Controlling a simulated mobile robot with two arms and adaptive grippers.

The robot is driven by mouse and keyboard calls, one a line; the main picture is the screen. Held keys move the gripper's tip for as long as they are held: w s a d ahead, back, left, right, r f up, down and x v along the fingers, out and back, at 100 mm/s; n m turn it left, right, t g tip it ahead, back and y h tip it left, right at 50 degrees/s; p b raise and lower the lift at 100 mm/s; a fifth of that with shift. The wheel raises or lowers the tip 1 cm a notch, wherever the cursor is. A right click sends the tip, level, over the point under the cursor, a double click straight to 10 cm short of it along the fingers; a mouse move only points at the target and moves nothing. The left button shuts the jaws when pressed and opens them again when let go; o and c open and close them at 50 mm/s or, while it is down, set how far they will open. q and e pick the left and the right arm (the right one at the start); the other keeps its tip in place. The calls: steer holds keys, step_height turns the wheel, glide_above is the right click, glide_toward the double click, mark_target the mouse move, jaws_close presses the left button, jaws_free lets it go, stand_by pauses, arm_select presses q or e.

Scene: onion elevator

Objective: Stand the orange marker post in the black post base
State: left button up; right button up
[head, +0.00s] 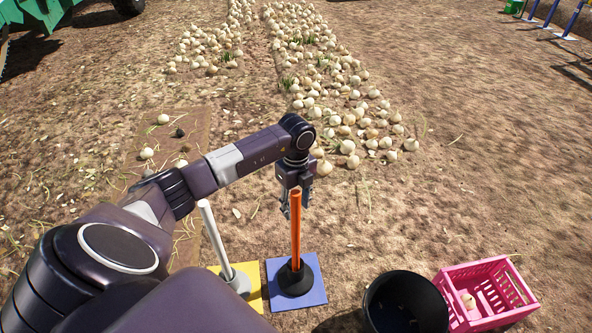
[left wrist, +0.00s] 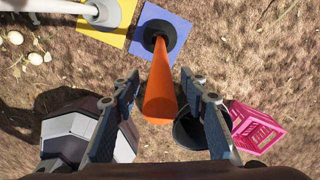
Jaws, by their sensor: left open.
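The orange marker post (head: 296,232) stands upright in the black post base (head: 294,278), which sits on a blue mat (head: 316,293). My left gripper (head: 295,208) is open at the top of the post. In the left wrist view the post (left wrist: 160,88) shows between the two spread fingers of the gripper (left wrist: 158,88), with gaps on both sides and no finger seen pressing on it. The base (left wrist: 160,34) is on the blue mat there too. My right gripper is not in view.
A white post (head: 214,238) stands in a grey base on a yellow mat (head: 253,300), left of the blue mat. A black bucket (head: 376,293) and a pink crate (head: 510,275) stand to the right. Onions (head: 340,120) lie in rows ahead.

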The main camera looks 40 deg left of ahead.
arm_select(q)
step_height(320, 180, up, 11)
steer(key=shift+r, duration=0.2)
stand_by(1.0)
